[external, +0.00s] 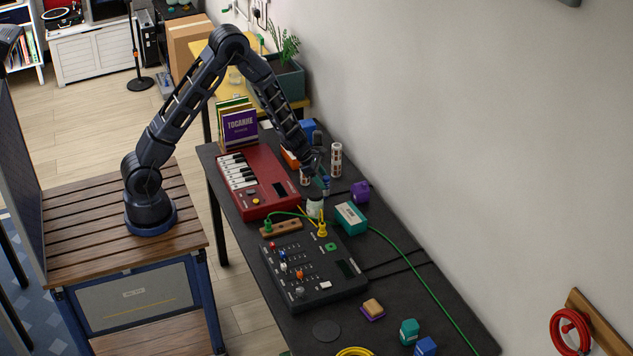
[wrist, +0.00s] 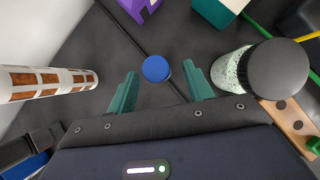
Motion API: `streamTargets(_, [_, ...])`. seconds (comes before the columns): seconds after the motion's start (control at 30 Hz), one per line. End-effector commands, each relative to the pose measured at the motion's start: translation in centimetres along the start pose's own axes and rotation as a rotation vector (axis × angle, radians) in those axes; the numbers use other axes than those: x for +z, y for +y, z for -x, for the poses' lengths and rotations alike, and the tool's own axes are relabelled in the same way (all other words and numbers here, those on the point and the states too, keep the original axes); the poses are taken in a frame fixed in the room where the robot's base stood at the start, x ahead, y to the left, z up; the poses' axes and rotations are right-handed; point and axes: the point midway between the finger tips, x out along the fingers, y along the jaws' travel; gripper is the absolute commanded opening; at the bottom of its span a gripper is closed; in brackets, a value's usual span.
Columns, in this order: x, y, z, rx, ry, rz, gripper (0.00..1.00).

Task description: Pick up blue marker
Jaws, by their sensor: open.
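The blue marker appears in the wrist view as a round blue end (wrist: 155,68), seen from above, so it seems to stand upright on the dark table. My gripper (wrist: 163,80) has its two green fingers spread, one to each side of the blue end in the picture, and nothing is clamped. Whether the fingers are down at the marker's height is unclear. In the external view my gripper (external: 318,180) is low over the table, behind the red keyboard, with a small blue thing (external: 326,186) at it that looks like the marker.
A speckled jar with a dark lid (wrist: 278,70) stands close to the right finger. A white and brown patterned cylinder (wrist: 48,84) is to the left. A purple object (external: 360,191), a teal box (external: 350,217) and the red keyboard (external: 262,203) are nearby.

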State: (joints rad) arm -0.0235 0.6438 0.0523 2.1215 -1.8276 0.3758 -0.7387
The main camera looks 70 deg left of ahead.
Motion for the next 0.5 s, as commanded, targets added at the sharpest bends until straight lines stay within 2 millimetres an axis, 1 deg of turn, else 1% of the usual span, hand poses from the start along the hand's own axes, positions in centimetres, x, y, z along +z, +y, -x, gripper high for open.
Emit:
streamTargets(0.2, [0.2,0.1,-2.8,-0.002,0.002,-0.001,0.51])
streamTargets(0.3, [0.3,0.1,-3.8,-0.001,0.001,-0.001,0.51])
streamTargets(0.4, [0.3,0.1,-4.3,-0.001,0.001,-0.002,0.51])
streamTargets(0.5, [0.3,0.1,-4.3,-0.001,0.0,-0.001,0.51])
